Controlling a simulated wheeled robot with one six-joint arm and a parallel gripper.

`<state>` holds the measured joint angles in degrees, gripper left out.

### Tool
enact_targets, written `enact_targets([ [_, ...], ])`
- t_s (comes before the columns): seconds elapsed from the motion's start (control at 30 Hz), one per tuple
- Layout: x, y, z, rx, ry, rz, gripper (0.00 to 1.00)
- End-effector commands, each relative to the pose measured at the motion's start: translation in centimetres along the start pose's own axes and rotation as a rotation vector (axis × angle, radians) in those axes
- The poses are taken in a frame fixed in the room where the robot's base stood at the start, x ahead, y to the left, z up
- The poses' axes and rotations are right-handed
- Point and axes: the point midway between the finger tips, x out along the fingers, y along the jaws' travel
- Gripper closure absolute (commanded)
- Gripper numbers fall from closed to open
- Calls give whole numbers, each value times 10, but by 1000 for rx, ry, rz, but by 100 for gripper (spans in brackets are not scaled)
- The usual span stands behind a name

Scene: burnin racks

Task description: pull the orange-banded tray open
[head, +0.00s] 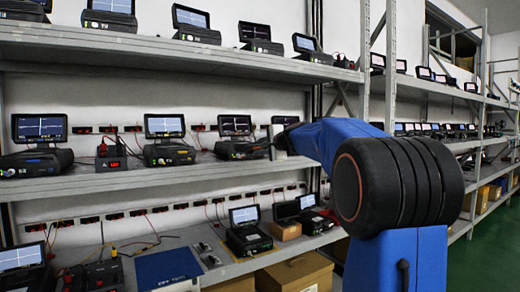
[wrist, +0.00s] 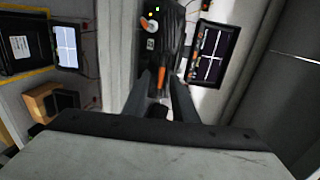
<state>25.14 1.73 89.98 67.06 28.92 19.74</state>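I cannot make out a tray with an orange band in either view. In the wrist view, a dark instrument (wrist: 165,30) with an orange knob or plug and small lit dots lies straight ahead of my gripper (wrist: 162,82). The two grey fingers are apart, and a small orange part (wrist: 162,76) shows between their tips. I cannot tell whether the fingers touch it. In the head view, my gripper (head: 279,141) is at the middle shelf beside an instrument with a screen (head: 235,126), and my blue arm hides part of it.
The middle shelf (head: 60,187) carries several instruments and red-and-black sockets. The upper shelf (head: 150,47) holds more instruments. A grey rack post (head: 390,65) rises near my arm. Green floor (head: 492,250) is open at right.

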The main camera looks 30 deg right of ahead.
Motion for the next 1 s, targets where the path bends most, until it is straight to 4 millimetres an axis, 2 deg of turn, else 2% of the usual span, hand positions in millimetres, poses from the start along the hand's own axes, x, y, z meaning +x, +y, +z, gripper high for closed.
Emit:
enact_targets([
  [0.23, 1, 0, 0, 0, 0, 0, 75],
  [0.27, 1, 0, 0, 0, 0, 0, 77],
  [0.37, 0, 0, 0, 0, 0, 0, 100],
  [1.0, 0, 0, 0, 0, 0, 0, 100],
])
